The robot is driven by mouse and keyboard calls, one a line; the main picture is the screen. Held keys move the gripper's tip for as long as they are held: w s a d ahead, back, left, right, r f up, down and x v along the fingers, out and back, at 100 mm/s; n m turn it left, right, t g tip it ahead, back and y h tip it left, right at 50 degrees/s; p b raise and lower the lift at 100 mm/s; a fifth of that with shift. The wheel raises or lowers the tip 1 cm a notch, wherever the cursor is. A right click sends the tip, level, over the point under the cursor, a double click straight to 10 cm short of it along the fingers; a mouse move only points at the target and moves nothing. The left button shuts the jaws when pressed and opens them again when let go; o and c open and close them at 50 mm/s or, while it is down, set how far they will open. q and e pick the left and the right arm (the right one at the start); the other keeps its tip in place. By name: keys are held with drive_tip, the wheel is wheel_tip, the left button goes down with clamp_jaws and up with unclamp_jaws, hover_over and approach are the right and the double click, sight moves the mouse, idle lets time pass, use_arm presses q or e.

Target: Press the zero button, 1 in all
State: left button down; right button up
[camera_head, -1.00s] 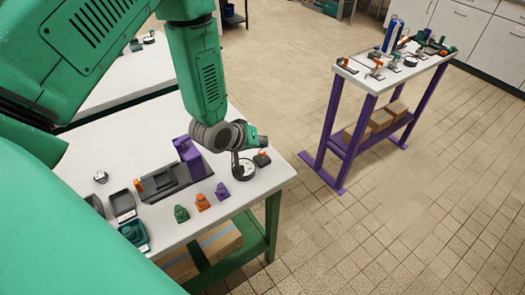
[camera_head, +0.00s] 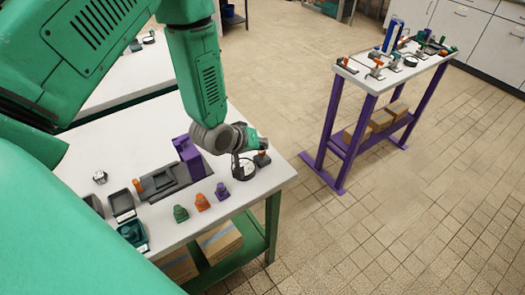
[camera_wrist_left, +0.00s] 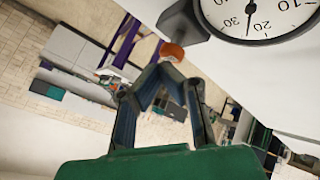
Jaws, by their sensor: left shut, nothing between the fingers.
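The small orange button (camera_wrist_left: 172,52) sits on a dark grey block beside a round dial gauge (camera_wrist_left: 265,14) in the left wrist view. In the head view the gauge (camera_head: 244,170) and the button's dark block (camera_head: 262,160) are at the right end of the near white table. My left gripper (camera_wrist_left: 162,74) is shut and empty, its fingertips close to the orange button; I cannot tell whether they touch it. In the head view the left gripper (camera_head: 261,146) is just above the block and partly hides it. My right gripper is not in view.
Green, orange and purple small pieces (camera_head: 202,203) stand along the table's front edge. A purple and grey device (camera_head: 186,158) stands left of the gauge. Trays lie at the table's left. A purple-legged table (camera_head: 350,72) with several items stands apart across open floor.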

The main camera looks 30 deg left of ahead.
sight(262, 152)
use_arm(q)
drive_tip(key=shift+f+b, duration=0.55)
drive_tip(key=shift+f, duration=0.3)
idle(0.5)
idle(0.3)
drive_tip(key=shift+r+p, duration=1.15)
drive_tip(key=shift+r, duration=0.2)
drive_tip(key=shift+r, duration=0.1)
wheel_tip(262, 152, up, 5)
drive_tip(key=p, duration=0.4)
